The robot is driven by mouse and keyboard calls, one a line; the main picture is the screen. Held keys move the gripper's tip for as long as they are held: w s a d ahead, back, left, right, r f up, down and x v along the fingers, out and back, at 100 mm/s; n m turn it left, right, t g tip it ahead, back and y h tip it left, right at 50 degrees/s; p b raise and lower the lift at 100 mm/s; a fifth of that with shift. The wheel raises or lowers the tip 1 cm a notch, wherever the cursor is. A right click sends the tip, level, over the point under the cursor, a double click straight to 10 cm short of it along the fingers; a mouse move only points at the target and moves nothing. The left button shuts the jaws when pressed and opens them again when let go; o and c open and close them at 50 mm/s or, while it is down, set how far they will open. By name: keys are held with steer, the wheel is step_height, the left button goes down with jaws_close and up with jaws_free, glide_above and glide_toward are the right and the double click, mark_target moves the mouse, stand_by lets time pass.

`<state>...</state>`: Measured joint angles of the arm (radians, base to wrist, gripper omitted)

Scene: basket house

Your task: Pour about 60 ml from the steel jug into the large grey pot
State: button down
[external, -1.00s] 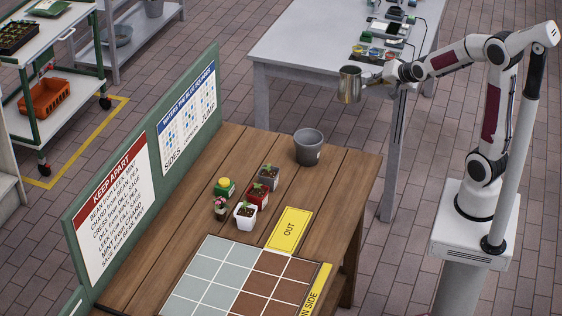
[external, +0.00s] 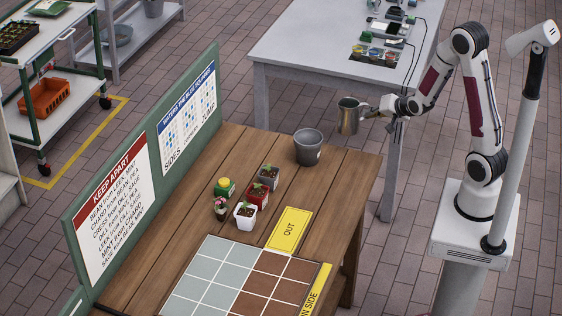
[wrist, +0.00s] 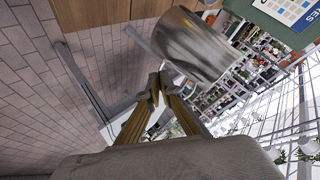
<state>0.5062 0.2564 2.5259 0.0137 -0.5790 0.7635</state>
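The steel jug (external: 348,118) is held in the air above and to the right of the large grey pot in the external view. It looks close to upright, tilted slightly at most; its contents cannot be made out. My gripper (external: 379,113) is shut on the jug's handle side. In the wrist view, the fingers (wrist: 158,95) close together beside the shiny jug (wrist: 190,45); the exact grip on the handle is partly hidden. The large grey pot (external: 309,151) stands upright at the far end of the wooden table. Its inside looks dark.
Small potted plants in grey (external: 268,177), red (external: 258,196) and white (external: 245,216) pots stand nearer on the wooden table, beside a yellow-topped green item (external: 225,187). A green sign board (external: 152,140) edges the left. A grey table (external: 300,50) stands behind.

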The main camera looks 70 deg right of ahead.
mark_target(353, 111)
step_height(353, 111, down, 6)
steer(key=shift+f, duration=0.25)
stand_by(0.4)
steer(key=shift+w+r, duration=0.1)
steer(key=w+a+r+n+g+h, duration=0.1)
steer(key=r, duration=0.1)
steer(key=w+a+r+n+g+h, duration=0.1)
steer(key=w+r+g, duration=0.1)
steer(key=r, duration=0.1)
steer(key=w+a+r+n+g+h, duration=0.1)
steer(key=w+a+r+g, duration=0.1)
steer(key=r, duration=0.1)
steer(key=shift+w+a+r+h+p, duration=0.1)
steer(key=shift+w+r+h+p, duration=0.1)
steer(key=shift+h+p, duration=0.15)
steer(key=shift+w+a+r+n+g+h+p, duration=0.3)
steer(key=shift+r+n+g+h+p, duration=0.15)
steer(key=shift+r, duration=0.3)
steer(key=shift+w+a+r+n+g+h+p, duration=0.2)
steer(key=shift+w+r+n+g+h, duration=0.15)
steer(key=shift+r+g, duration=0.3)
steer(key=shift+w+a+r+n+g+h+p, duration=0.25)
steer(key=shift+r+n+g+h+p, duration=0.15)
steer(key=shift+r, duration=0.45)
steer(key=shift+w+a+r+g+h+p, duration=0.3)
steer(key=shift+w+r+h+p, duration=0.05)
steer(key=shift+w+r+p, duration=0.1)
